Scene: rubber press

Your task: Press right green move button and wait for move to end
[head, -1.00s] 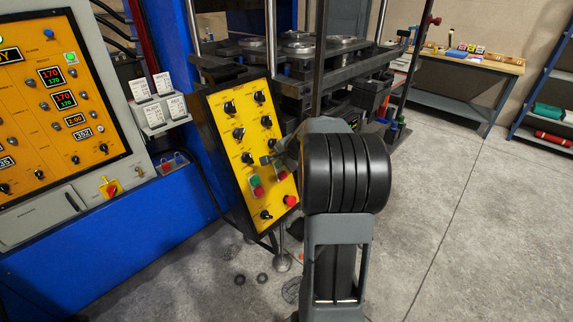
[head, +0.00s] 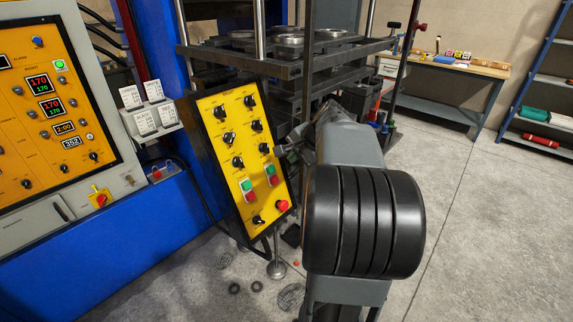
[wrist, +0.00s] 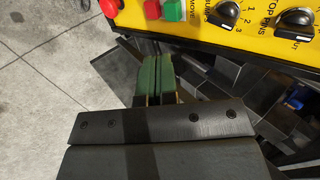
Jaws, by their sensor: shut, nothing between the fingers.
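The yellow control panel (head: 235,125) stands tilted left of my arm in the head view. Two green-over-red button pairs sit low on it. The right green move button (head: 271,169) is above its red button; in the wrist view the green button (wrist: 174,10) is at the top edge, partly cut off, by the "MOVE" label. My gripper (head: 281,150) is small in the head view, at the panel's right edge, slightly above the right green button. In the wrist view, its green fingers (wrist: 153,80) are together and empty, apart from the button. Contact with the panel is not seen.
Black selector knobs surround the buttons. A red mushroom button (head: 282,205) sits below the right pair, also at the wrist view's top left (wrist: 109,7). The press's dark plates (head: 290,50) stand behind the panel. Open concrete floor lies to the right.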

